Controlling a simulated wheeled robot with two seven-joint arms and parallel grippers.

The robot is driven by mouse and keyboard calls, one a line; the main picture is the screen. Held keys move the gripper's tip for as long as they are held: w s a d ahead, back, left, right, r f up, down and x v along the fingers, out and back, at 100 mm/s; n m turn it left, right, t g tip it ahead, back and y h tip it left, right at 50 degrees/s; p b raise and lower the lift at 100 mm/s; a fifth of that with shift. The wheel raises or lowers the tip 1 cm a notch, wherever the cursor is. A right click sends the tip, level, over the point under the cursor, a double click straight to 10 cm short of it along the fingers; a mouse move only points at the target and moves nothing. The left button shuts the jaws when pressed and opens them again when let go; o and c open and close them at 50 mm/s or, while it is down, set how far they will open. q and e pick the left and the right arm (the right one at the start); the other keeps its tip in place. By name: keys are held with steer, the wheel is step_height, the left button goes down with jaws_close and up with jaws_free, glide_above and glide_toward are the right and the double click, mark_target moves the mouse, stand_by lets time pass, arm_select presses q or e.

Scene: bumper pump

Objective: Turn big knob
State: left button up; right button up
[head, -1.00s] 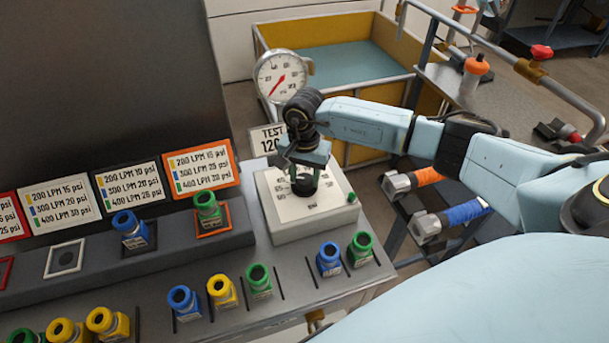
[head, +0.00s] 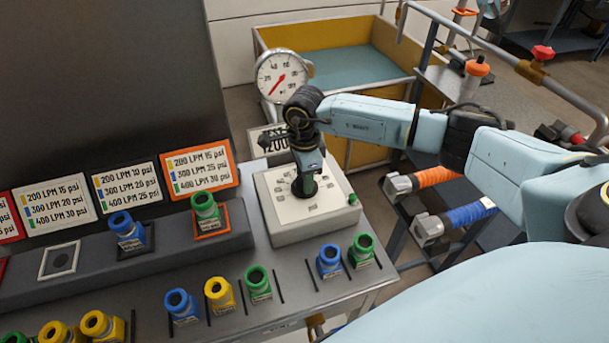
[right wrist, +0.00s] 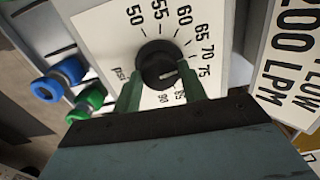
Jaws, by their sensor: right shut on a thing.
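The big black knob (right wrist: 157,62) sits on the white dial panel marked in psi (right wrist: 100,32), with numbers from 50 to 90 around it. Its white mark points to the right, near 75 in the right wrist view. My right gripper (head: 303,190) comes down from above onto the knob in the head view and hides most of it. In the right wrist view its two green fingers (right wrist: 158,85) stand on either side of the knob, shut on it. The white control box (head: 325,230) carries the dial. My left gripper is not in view.
A round gauge (head: 282,75) with a red needle stands behind the box. A small green button (head: 352,198) is at the box's right corner. Blue (head: 329,260) and green (head: 362,250) fittings stand in front. A flow sign (right wrist: 288,50) stands close beside the panel.

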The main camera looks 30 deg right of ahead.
steer(key=m, duration=0.5)
steer(key=shift+m, duration=0.3)
steer(key=m+p, duration=0.1)
steer(key=m, duration=0.4)
steer(key=shift+m, duration=0.4)
steer(key=o, duration=1)
steer(key=shift+c, duration=0.2)
step_height(320, 180, up, 14)
steer(key=shift+f, duration=0.25)
